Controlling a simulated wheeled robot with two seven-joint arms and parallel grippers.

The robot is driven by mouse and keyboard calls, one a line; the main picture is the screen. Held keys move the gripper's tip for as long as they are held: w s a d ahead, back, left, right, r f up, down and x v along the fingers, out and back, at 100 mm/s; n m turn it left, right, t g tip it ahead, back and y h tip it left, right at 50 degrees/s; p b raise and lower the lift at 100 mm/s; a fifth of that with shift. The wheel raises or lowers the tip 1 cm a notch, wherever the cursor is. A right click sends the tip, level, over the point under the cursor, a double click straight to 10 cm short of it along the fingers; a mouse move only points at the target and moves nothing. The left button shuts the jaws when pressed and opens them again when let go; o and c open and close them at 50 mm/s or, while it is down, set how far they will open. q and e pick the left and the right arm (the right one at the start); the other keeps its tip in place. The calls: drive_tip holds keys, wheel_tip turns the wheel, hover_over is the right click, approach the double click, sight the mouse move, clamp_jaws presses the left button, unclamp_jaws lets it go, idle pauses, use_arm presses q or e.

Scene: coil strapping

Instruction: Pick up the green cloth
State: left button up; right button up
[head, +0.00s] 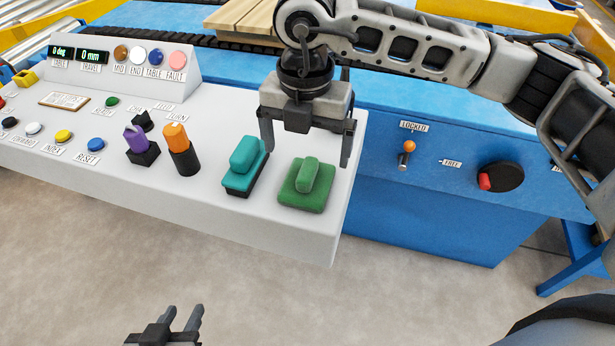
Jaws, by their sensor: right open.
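The green cloth (300,198) lies near the right end of the white control panel top. It is a flat green pad with a raised rounded ridge in the middle. My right gripper (307,157) points down just behind and above it, with its two fingers wide apart and nothing between them. The fingers appear clear of the cloth. My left gripper (184,312) is low at the bottom of the view, over the floor and away from the panel. Its fingers are apart and empty.
A teal block with a handle (243,168) stands close left of the cloth. Further left are an orange-topped knob (180,150), a purple switch (138,145) and several buttons. Right of the panel, a blue cabinet carries an orange-tipped lever (407,150) and a red-and-black rotary knob (500,177).

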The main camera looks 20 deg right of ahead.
sight(307, 168)
wheel_tip(307, 168, down, 6)
drive_tip(key=shift+s+f+p, duration=0.15)
drive_tip(key=shift+f+p, duration=0.1)
drive_tip(key=shift+p, duration=0.2)
drive_tip(key=shift+c, duration=0.4)
drive_tip(key=c, duration=1)
